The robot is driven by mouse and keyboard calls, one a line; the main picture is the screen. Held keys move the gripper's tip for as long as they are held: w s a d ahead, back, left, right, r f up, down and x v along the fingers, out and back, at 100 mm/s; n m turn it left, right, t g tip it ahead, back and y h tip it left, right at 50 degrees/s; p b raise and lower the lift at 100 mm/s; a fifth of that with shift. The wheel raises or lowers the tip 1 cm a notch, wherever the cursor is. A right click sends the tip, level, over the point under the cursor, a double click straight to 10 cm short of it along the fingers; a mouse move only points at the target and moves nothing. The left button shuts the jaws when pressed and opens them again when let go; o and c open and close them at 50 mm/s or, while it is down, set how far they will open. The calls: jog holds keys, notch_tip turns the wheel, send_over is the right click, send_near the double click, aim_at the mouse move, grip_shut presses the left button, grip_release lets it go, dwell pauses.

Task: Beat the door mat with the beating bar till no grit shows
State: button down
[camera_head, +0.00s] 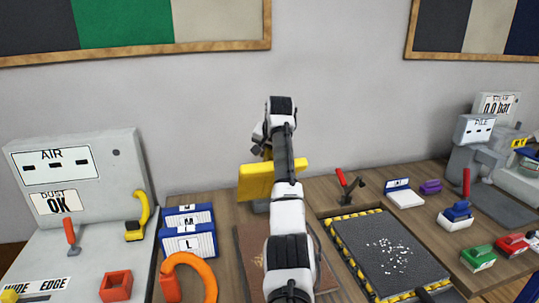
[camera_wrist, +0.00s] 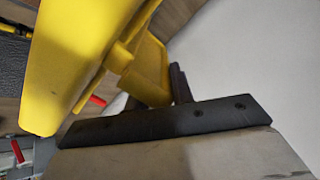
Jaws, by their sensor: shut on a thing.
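The dark grey door mat (camera_head: 378,275) lies flat inside a yellow-and-black striped border (camera_head: 341,252) at right of centre. White grit (camera_head: 390,250) shows scattered on its middle. The yellow beating bar (camera_head: 255,181) is raised above the bench, left of the mat and apart from it. It also fills much of the left side of the wrist view (camera_wrist: 72,55). My gripper (camera_wrist: 160,78) is shut on the bar; my arm mostly hides it in the head view.
A red-handled lever (camera_head: 341,178) stands behind the mat. Blue boxes (camera_head: 188,240) and an orange clamp-like piece (camera_head: 200,266) sit left of my arm. Red and green handled blocks (camera_head: 478,259) are at right. A grey AIR panel (camera_head: 110,160) stands at far left.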

jog(key=shift+a, duration=0.4)
jog(key=c, duration=1.6)
grip_release()
jog(key=shift+o, duration=1.2)
jog(key=shift+a, duration=0.15)
jog(key=shift+f, duration=0.1)
jog(key=shift+d, duration=0.2)
jog(key=shift+s+r+b, duration=0.2)
jog(key=shift+r+b, duration=0.1)
jog(key=shift+r, duration=0.05)
jog(key=b+v, duration=0.3)
jog(key=v, duration=1)
jog(key=shift+b, duration=0.4)
jog(key=shift+d, duration=0.1)
